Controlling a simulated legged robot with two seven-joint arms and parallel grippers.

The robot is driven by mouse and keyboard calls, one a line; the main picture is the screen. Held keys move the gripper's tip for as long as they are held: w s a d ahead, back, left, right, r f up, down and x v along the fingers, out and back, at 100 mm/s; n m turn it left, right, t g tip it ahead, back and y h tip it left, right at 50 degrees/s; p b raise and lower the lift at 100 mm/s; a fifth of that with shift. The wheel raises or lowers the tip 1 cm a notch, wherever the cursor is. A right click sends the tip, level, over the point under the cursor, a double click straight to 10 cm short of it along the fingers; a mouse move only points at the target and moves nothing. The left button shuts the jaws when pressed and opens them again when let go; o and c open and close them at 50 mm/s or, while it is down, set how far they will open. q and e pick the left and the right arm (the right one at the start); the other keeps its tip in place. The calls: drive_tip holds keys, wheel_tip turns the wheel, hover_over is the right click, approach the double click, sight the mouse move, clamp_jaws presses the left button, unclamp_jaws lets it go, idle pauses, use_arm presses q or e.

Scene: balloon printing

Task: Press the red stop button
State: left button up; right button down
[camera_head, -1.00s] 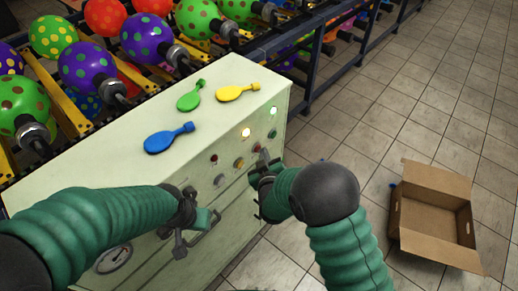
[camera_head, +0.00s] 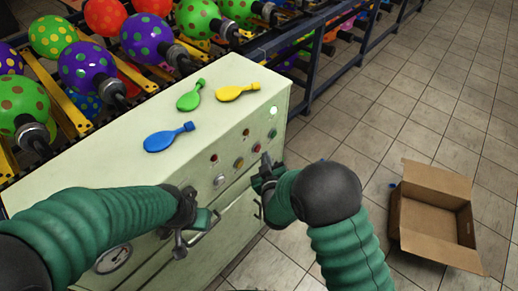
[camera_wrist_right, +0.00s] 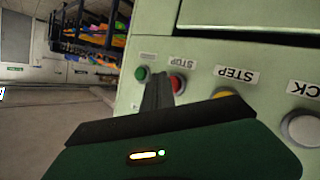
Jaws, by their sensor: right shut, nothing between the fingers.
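The red stop button (camera_wrist_right: 177,84) sits on the panel under a "STOP" label in the right wrist view, between a green button (camera_wrist_right: 141,74) and a yellow one. In the head view the red button (camera_head: 257,148) is just above the tip of my right gripper. My right gripper (camera_head: 265,160) is shut and empty, pointing at the panel. In the wrist view its fingertips (camera_wrist_right: 158,76) overlap the left edge of the red button; contact cannot be told. My left gripper (camera_head: 182,248) is at the front of the cabinet, its jaws unclear.
Blue (camera_head: 168,137), green (camera_head: 190,96) and yellow (camera_head: 237,92) flat balloons lie on the cabinet top (camera_head: 110,160). A yellow button (camera_wrist_right: 221,95) and a white button (camera_wrist_right: 302,128) sit further right. An open cardboard box (camera_head: 435,215) stands on the floor at right.

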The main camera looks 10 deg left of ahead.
drive_tip(key=shift+r, duration=0.1)
drive_tip(key=s+d, duration=0.3)
drive_tip(key=d, duration=0.2)
drive_tip(key=shift+s, duration=0.25)
idle(0.4)
